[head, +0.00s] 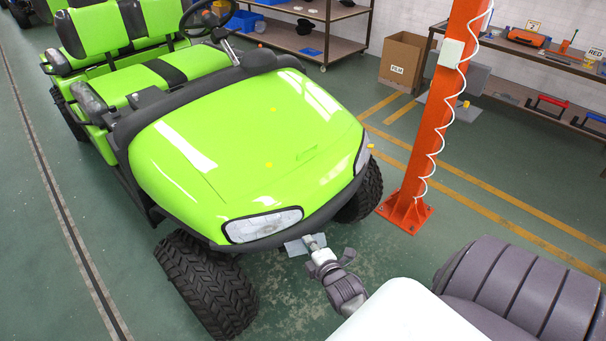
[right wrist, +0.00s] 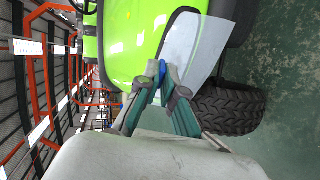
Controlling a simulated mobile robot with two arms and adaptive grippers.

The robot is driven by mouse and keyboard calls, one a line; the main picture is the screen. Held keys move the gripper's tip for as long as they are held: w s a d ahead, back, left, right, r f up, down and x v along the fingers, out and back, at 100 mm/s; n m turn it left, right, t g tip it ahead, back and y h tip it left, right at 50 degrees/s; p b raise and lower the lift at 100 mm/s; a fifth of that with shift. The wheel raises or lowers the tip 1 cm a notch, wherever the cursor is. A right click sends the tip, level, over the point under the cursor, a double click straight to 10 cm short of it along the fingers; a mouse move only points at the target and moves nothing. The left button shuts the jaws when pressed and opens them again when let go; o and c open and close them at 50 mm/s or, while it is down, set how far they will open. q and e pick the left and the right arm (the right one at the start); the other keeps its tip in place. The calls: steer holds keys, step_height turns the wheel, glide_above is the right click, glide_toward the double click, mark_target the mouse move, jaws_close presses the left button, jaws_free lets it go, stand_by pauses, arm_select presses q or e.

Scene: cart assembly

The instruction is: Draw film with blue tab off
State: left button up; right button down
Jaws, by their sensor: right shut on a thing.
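The bright green cart (head: 240,140) stands with its front toward me. My right gripper (head: 311,243) is low in front of the cart's front bumper. In the right wrist view my right gripper (right wrist: 162,82) is shut on the blue tab (right wrist: 162,69). A pale, see-through film (right wrist: 198,48) spreads out from the tab in front of the cart. In the head view a small part of the film (head: 296,246) shows beside the gripper, below the headlight (head: 262,225). I cannot tell whether the film still touches the cart. My left gripper is not in view.
Yellow tabs (head: 268,165) show on the hood and near the other headlight. An orange post (head: 437,110) with a coiled white cable stands to the right. A cardboard box labelled FILM (head: 403,60) stands behind it. Shelves line the wall.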

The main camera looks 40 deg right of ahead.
steer(key=s+r+p, duration=0.1)
steer(key=s+p, duration=0.1)
steer(key=s, duration=0.7)
steer(key=shift+s+d+p, duration=0.2)
steer(key=shift+d+p, duration=0.15)
steer(key=shift+d, duration=0.05)
